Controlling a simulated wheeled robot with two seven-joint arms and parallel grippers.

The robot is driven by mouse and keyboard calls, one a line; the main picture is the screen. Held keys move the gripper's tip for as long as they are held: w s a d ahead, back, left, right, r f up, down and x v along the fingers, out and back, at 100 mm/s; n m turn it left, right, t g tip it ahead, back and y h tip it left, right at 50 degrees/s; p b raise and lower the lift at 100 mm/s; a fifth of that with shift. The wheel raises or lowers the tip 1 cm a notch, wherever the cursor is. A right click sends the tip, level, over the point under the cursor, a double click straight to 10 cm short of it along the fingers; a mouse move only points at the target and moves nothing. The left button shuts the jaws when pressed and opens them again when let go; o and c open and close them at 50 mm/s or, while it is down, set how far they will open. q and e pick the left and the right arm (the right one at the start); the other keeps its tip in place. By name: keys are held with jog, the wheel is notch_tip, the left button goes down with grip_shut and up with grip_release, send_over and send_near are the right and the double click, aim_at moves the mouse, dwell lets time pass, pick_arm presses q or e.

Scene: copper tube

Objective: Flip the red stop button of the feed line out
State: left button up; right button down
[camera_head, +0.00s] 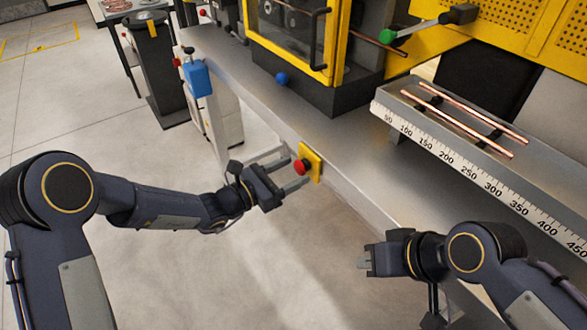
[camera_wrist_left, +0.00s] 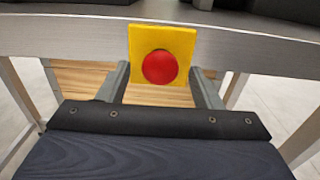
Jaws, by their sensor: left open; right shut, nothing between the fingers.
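The red stop button (camera_head: 300,167) sits on a yellow plate (camera_head: 313,161) on the front edge of the grey bench. In the left wrist view the round red button (camera_wrist_left: 159,67) is at the middle of the yellow plate (camera_wrist_left: 187,38). My left gripper (camera_head: 288,168) is open, its two fingers pointing at the plate. In the left wrist view its fingers (camera_wrist_left: 161,90) stand to either side of the button, seemingly apart from it; the exact gap in depth is unclear. My right gripper (camera_head: 364,258) is shut and empty, well to the right of the button and in front of the bench.
Copper tubes (camera_head: 465,120) lie on a rack behind a ruler scale (camera_head: 470,178) on the bench's right. A yellow-framed machine (camera_head: 292,38) stands on the bench (camera_head: 330,132). A blue box (camera_head: 197,78) is at the left. The floor before the bench is clear.

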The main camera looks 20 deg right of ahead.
pick_arm(q)
jog(key=shift+w+d, duration=0.2)
jog(key=shift+d, duration=0.4)
grip_shut()
jog(key=shift+s+a+f+b, duration=0.15)
jog(key=shift+a+f+b, duration=0.05)
jog(key=shift+a+b, duration=0.35)
jog(key=shift+r, duration=0.1)
grip_release()
jog(key=shift+s+a, duration=0.1)
jog(key=shift+a, duration=0.05)
jog(key=shift+r, duration=0.1)
